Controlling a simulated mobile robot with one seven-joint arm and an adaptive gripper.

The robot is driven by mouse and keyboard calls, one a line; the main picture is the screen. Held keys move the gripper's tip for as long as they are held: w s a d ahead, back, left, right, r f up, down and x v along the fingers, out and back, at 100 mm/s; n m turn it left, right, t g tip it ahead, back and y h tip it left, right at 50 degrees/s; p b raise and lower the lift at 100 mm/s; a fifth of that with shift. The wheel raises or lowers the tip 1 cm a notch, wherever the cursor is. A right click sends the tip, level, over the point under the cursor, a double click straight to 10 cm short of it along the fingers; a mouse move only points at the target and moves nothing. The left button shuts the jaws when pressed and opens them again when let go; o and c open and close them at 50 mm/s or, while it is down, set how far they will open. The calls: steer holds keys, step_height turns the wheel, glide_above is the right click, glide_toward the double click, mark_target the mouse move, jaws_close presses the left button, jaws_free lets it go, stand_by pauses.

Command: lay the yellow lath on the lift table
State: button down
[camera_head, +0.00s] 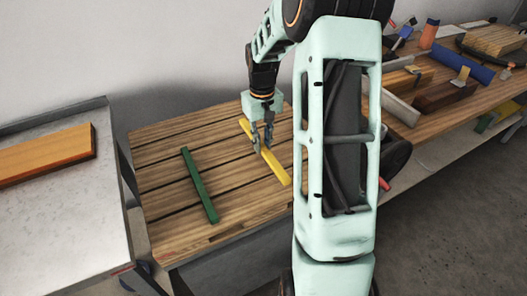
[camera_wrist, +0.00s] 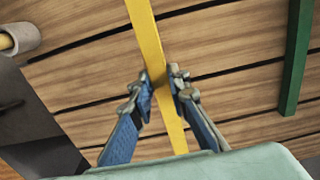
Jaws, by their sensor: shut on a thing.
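The yellow lath (camera_head: 278,171) is over the slatted wooden top (camera_head: 165,145) in the head view, slanting from upper left to lower right. My gripper (camera_head: 262,148) points down with its fingers on either side of the lath, near its middle, shut on it. In the wrist view the yellow lath (camera_wrist: 145,32) runs between the two blue fingertips (camera_wrist: 160,88). Whether the lath touches the slats or is slightly above them is not clear. Which surface is the lift table I cannot tell.
A green lath (camera_head: 199,185) lies on the slats to the left. A grey metal table (camera_head: 60,235) bearing an orange-brown board (camera_head: 45,154) stands at far left. A workbench (camera_head: 432,124) at right holds several tools and blocks. Bare slats lie between the laths.

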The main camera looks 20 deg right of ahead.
mark_target(264, 151)
steer(key=shift+w+d+f, duration=0.25)
steer(key=shift+d+f, duration=0.05)
steer(key=shift+f, duration=0.25)
steer(key=shift+d+f+b, duration=0.1)
steer(key=shift+f+b, duration=0.2)
steer(key=shift+f, duration=1.25)
steer(key=shift+f, duration=0.2)
steer(key=c, duration=1.8)
jaws_free()
steer(key=shift+c, duration=0.2)
step_height(264, 151, up, 12)
steer(key=shift+r+p, duration=0.25)
steer(key=shift+p, duration=0.65)
steer(key=shift+w, duration=0.1)
